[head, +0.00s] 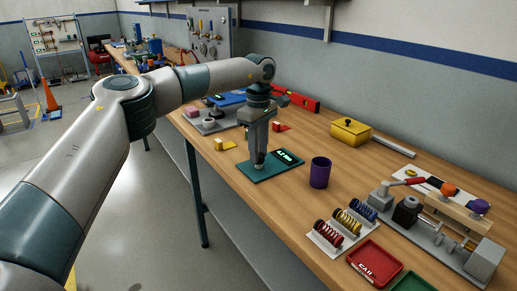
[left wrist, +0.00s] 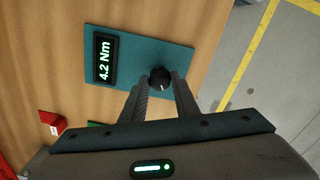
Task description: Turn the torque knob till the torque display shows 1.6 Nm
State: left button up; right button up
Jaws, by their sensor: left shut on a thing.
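The torque knob (left wrist: 160,78) is black and round with a white mark, on a teal plate (head: 262,172). In the left wrist view the plate (left wrist: 177,52) lies flat on the wooden bench. The torque display (left wrist: 104,60) on it reads 4.2 Nm; it also shows in the head view (head: 286,157), where the digits are small. My left gripper (head: 258,163) points down over the plate. In the left wrist view its two fingers (left wrist: 158,88) are shut on the knob, one on each side. In the head view the gripper mostly hides the knob. My right gripper is not in view.
A purple cup (head: 320,172) stands just right of the plate. Springs (head: 345,223), a red tray (head: 374,263) and a grey fixture (head: 435,235) lie farther right. A yellow box (head: 349,133) sits behind. The bench's front edge is close to the plate.

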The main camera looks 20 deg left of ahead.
pick_arm(q)
jog(key=n+p, duration=0.1)
jog(key=n, duration=0.2)
jog(key=shift+n, duration=1.7)
jog(key=n+p, duration=0.1)
jog(key=n, duration=0.2)
jog(key=shift+n, duration=0.3)
jog(key=n, duration=0.4)
jog(key=shift+n, duration=0.3)
jog(key=n, duration=0.3)
jog(key=shift+n, duration=1.9)
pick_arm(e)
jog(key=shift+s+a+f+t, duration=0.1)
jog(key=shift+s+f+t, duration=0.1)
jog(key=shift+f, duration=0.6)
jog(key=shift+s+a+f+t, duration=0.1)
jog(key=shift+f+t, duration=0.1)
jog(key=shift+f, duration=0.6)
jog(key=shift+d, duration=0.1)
